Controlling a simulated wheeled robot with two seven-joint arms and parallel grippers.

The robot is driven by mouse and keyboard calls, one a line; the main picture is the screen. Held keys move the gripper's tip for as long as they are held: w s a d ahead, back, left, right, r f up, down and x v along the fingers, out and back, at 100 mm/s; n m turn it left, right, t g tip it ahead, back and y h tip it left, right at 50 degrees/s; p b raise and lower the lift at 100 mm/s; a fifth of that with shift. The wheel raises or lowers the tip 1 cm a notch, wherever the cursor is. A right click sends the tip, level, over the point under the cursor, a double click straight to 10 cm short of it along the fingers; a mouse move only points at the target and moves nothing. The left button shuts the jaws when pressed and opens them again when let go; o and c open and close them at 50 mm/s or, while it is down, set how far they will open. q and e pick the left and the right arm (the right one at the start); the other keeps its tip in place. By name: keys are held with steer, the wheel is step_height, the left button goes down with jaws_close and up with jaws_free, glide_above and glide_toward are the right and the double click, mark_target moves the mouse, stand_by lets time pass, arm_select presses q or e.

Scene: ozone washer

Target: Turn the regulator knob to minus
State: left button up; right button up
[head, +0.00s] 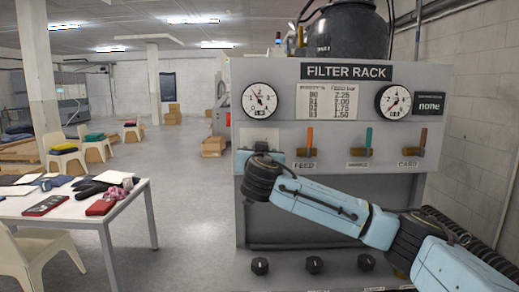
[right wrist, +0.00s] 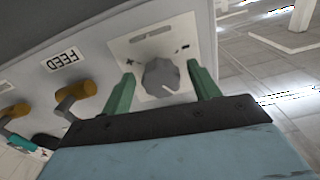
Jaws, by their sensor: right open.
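The regulator knob (right wrist: 161,78) is a grey round knob on a pale plate (right wrist: 150,42) with a plus mark on its left and a minus mark on its right in the right wrist view. My right gripper (right wrist: 160,71) is open, its two green fingers standing on either side of the knob. I cannot tell whether they touch it. In the head view my right gripper (head: 261,149) is at the left side of the filter rack (head: 340,220), and it hides the knob there. My left gripper is out of view.
The FEED valve with its orange handle (head: 309,137) is just right of the knob, with two more handled valves beyond. Gauges (head: 260,101) are above, and black knobs (head: 260,266) are low on the rack. A cluttered white table (head: 130,205) stands left.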

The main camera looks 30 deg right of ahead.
steer(key=shift+w+d, duration=0.25)
steer(key=shift+w, duration=0.15)
steer(key=c, duration=1)
steer(key=shift+f, duration=0.1)
